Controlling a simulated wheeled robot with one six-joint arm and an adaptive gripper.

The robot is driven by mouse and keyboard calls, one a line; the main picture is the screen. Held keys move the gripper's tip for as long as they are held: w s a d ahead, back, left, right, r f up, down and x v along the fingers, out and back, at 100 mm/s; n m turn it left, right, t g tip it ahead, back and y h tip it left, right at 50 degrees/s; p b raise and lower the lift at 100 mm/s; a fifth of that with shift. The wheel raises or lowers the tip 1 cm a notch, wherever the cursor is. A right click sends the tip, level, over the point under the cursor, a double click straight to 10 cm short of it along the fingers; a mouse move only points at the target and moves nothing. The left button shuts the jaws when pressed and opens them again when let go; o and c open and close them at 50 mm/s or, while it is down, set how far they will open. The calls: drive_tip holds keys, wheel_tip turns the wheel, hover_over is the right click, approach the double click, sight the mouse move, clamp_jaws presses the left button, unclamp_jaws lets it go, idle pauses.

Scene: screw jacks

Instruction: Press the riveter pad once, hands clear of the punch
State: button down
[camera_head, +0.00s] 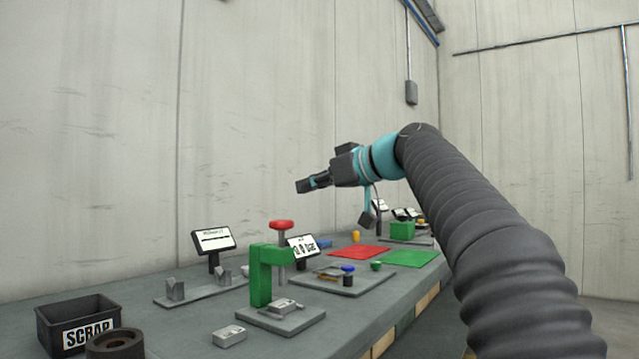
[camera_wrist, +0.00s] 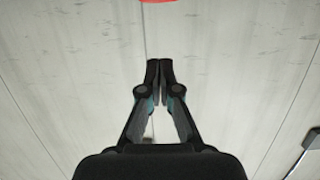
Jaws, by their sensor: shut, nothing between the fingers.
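The riveter has a green C-shaped frame (camera_head: 262,275) on a grey base plate (camera_head: 290,318), with a round red pad (camera_head: 281,225) on top of its grey punch rod (camera_head: 282,258). A small grey metal part (camera_head: 282,306) sits on the base under the frame's arm. My gripper (camera_head: 302,186) is in the air, in the picture above and slightly right of the red pad, apart from it. In the wrist view my gripper (camera_wrist: 159,70) has its fingers together and empty. A red edge (camera_wrist: 170,1), likely the pad, shows at the top there.
A black SCRAP bin (camera_head: 78,322) and a dark ring (camera_head: 115,344) are at the front left. A loose grey part (camera_head: 229,336) lies left of the riveter. Sign stands (camera_head: 213,240), a red mat (camera_head: 359,252) and a green mat (camera_head: 410,258) are farther along the bench. The wall is behind.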

sight(288, 222)
drive_tip(key=x, duration=0.5)
drive_tip(key=shift+a+p, duration=0.1)
drive_tip(key=shift+p, duration=0.25)
wheel_tip(288, 222, down, 3)
drive_tip(key=shift+f+b, duration=0.1)
drive_tip(key=shift+b, duration=0.6)
drive_tip(key=shift+w+f, duration=0.1)
drive_tip(key=shift+f, duration=0.35)
wheel_tip(288, 222, down, 4)
drive_tip(key=b, duration=0.4)
drive_tip(key=shift+f, duration=0.25)
wheel_tip(288, 222, up, 5)
drive_tip(key=p, duration=0.3)
drive_tip(key=shift+f+p, duration=0.15)
drive_tip(key=shift+p, duration=0.2)
drive_tip(key=b+v, duration=0.1)
drive_tip(key=v, duration=0.9)
